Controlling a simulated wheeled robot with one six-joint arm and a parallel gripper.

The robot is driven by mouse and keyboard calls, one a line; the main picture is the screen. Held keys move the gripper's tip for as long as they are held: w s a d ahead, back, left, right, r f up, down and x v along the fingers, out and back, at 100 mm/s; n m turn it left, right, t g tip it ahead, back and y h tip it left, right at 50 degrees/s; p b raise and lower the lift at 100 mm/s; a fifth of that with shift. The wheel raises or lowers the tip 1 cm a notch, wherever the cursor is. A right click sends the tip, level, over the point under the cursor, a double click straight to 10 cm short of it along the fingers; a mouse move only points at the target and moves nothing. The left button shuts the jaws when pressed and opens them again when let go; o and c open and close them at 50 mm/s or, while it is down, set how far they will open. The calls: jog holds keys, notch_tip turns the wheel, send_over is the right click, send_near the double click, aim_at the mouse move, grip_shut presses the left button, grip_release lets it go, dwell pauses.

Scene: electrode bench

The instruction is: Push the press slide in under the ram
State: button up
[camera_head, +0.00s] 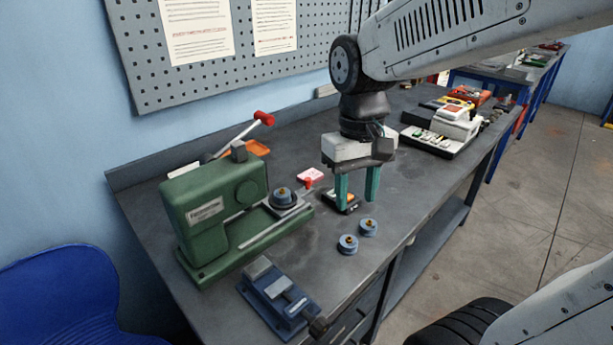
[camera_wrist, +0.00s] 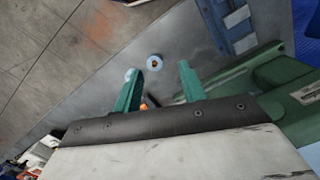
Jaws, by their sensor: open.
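The green press (camera_head: 205,222) stands at the left of the bench, with a lever ending in a red grip (camera_head: 264,118). Its slide (camera_head: 288,205) sticks out on the right, clear of the ram, and carries a blue round piece with a brass centre (camera_head: 283,196). A small red knob (camera_head: 308,182) shows at the slide's outer end. My gripper (camera_head: 357,198) is open and empty, fingers pointing down, to the right of the slide and apart from it. In the wrist view my gripper's teal fingers (camera_wrist: 168,66) are spread, with part of the green press (camera_wrist: 290,105) at the right.
Two loose blue round pieces (camera_head: 348,244) (camera_head: 368,227) lie in front of my gripper. A small dark tray (camera_head: 340,205) is behind its fingers. A blue vise (camera_head: 277,297) sits at the front. A pink-and-white card (camera_head: 310,175) lies behind the slide.

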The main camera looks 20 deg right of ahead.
jog(key=w+d+f, duration=0.1)
jog(key=w+f, duration=0.1)
jog(key=w, duration=0.7)
jog(key=w+d+f, duration=0.1)
jog(key=w+f, duration=0.2)
jog(key=w, duration=0.6)
jog(key=r+m+t, duration=0.1)
send_over(308, 178)
jog(key=shift+d, duration=0.1)
notch_tip(308, 178, down, 8)
jog(key=shift+r, duration=0.2)
